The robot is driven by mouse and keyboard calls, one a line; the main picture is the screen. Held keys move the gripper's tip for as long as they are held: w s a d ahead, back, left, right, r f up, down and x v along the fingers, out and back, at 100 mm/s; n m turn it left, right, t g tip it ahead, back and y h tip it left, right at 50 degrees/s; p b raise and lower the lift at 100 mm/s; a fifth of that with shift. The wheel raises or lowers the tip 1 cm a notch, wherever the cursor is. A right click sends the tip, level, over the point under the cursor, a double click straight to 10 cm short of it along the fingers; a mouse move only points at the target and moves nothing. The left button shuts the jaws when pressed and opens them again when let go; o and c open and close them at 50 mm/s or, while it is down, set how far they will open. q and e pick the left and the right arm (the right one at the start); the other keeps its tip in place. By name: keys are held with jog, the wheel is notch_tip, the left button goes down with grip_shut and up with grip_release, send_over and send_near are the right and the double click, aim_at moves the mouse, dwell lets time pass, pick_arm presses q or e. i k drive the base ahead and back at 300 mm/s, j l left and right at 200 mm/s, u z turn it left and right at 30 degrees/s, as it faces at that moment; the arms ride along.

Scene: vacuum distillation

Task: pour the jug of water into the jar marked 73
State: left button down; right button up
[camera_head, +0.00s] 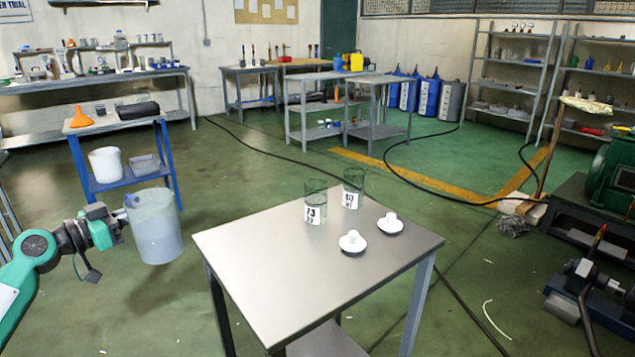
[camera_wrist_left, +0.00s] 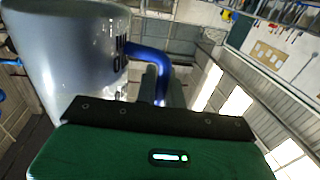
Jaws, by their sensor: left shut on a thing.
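The jug (camera_head: 155,228) is a translucent whitish vessel held nearly upright in the air, left of the metal table (camera_head: 270,260). My left gripper (camera_head: 124,212) is shut on its handle side. In the left wrist view the jug (camera_wrist_left: 70,55) fills the upper left, with its blue handle (camera_wrist_left: 150,55) at the gripper. The jar marked 73 (camera_head: 316,203) is clear glass with a white label and stands upright near the table's back edge. The jug is apart from it, well to its left. My right gripper is not in view.
A second labelled glass jar (camera_head: 353,188) stands just right of jar 73. Two white saucers (camera_head: 352,244) (camera_head: 390,226) with small white items sit in front. The table's left half is bare. A blue cart (camera_head: 125,180) stands behind the jug.

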aim_at(316, 190)
jog(key=i+l, duration=0.35)
jog(key=l, duration=0.15)
jog(key=i+l, duration=0.35)
jog(key=l, duration=0.1)
